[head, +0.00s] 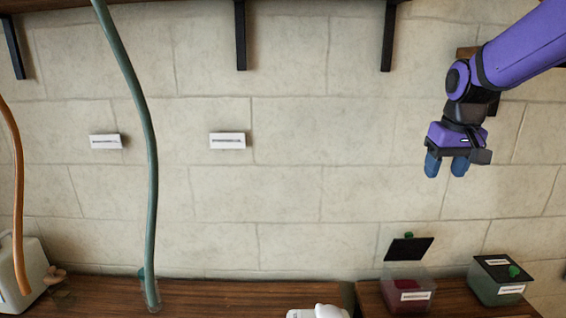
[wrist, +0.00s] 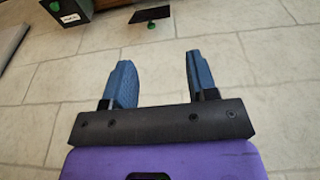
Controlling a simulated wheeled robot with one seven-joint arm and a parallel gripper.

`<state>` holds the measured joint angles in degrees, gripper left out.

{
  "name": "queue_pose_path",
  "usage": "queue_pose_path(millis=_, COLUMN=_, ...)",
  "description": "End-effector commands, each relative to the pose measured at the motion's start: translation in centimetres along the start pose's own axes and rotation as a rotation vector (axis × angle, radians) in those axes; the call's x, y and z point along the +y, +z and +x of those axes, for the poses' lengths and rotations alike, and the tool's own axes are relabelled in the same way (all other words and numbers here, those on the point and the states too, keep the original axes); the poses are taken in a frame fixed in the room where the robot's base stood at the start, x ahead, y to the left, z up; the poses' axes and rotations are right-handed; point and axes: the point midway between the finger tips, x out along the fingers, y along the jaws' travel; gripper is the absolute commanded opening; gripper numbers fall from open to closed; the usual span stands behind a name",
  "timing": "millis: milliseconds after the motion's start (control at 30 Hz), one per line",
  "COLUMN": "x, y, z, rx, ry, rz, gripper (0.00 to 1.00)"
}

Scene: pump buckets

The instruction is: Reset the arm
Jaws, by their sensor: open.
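My purple arm comes in from the upper right of the head view. My gripper (head: 447,166) hangs in the air in front of the stone wall, well above the wooden surface. Its two blue fingers are apart with nothing between them. In the wrist view my gripper (wrist: 156,80) also shows open and empty, with only the pale stone blocks behind it.
A clear box with red contents (head: 408,290) stands below my gripper with its dark lid (head: 409,248) raised. A green box with a dark lid (head: 497,281) stands right of it. A teal hose (head: 140,110) and an orange hose (head: 17,190) hang at the left. Brackets (head: 389,35) support a shelf above.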

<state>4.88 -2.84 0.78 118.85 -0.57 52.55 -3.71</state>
Motion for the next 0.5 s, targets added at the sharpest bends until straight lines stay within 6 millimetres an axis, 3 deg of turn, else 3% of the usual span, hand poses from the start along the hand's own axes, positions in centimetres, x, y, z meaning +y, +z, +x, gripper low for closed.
queue_pose_path(millis=200, x=-1.2, y=6.1, z=-3.9, rx=0.073, ry=-0.001, rz=0.0, gripper=0.53)
queue_pose_path(millis=500, x=-2.5, y=14.7, z=-6.6, rx=0.167, ry=-0.009, rz=0.003, gripper=0.53)
